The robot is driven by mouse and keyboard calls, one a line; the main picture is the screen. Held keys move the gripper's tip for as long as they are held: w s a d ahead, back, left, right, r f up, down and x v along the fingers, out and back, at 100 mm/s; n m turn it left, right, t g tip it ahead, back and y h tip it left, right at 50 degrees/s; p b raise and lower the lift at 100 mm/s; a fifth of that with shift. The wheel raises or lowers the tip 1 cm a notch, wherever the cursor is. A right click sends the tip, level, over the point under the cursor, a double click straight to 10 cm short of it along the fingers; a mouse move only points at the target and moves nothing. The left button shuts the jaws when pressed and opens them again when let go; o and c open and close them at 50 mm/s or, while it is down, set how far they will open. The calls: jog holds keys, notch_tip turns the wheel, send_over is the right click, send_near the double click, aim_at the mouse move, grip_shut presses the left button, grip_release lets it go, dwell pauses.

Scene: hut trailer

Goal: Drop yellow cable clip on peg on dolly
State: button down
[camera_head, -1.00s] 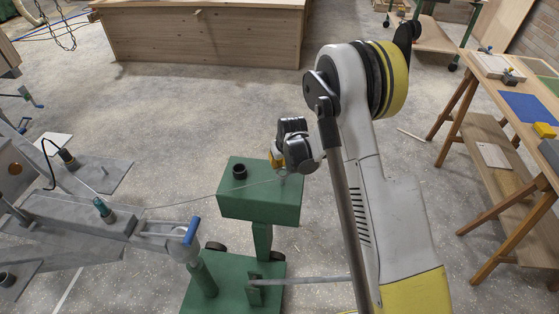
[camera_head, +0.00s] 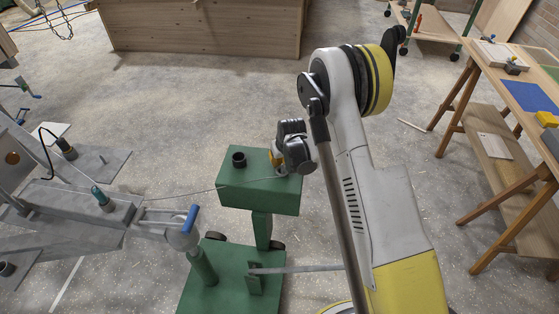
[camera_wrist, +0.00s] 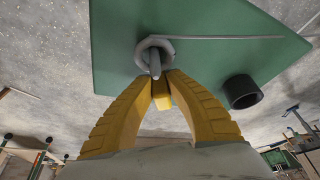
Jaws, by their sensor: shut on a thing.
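My gripper (camera_head: 277,165) is over the right part of the green dolly's top (camera_head: 258,196). In the wrist view, my gripper (camera_wrist: 161,86) is shut, its two yellow fingers converging on a small yellow piece (camera_wrist: 162,98), which appears to be the cable clip. Just beyond the fingertips, a grey ring (camera_wrist: 167,42) with a thin grey cable (camera_wrist: 230,37) shows against the green top (camera_wrist: 112,50). A grey pin-like peg (camera_wrist: 155,62) shows at the ring's opening. I cannot tell whether the ring is fully down around it.
A black cylinder (camera_head: 239,159) stands on the dolly top, left of my gripper. The cable runs left toward a grey metal frame (camera_head: 75,197) with a blue handle (camera_head: 191,220). A wooden trestle table (camera_head: 525,98) is at right. Floor behind the dolly is clear.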

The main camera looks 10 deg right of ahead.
jog(key=c, duration=1.4)
grip_release()
jog(key=a+v, duration=0.1)
jog(key=v, duration=1.2)
notch_tip(320, 180, up, 10)
send_over(284, 174)
jog(key=s, duration=0.5)
jog(key=s+r+t, duration=0.1)
jog(key=s+r, duration=0.6)
jog(key=shift+m+t+h, duration=0.3)
jog(key=shift+m+t, duration=0.4)
jog(key=shift+t, duration=0.2)
jog(key=s+r, duration=0.1)
jog(key=s, duration=0.4)
jog(key=s+r, duration=0.1)
jog(key=s, duration=0.5)
jog(key=s+d+r, duration=0.1)
jog(key=s+r, duration=0.1)
jog(key=s, duration=0.3)
jog(key=shift+s, duration=0.25)
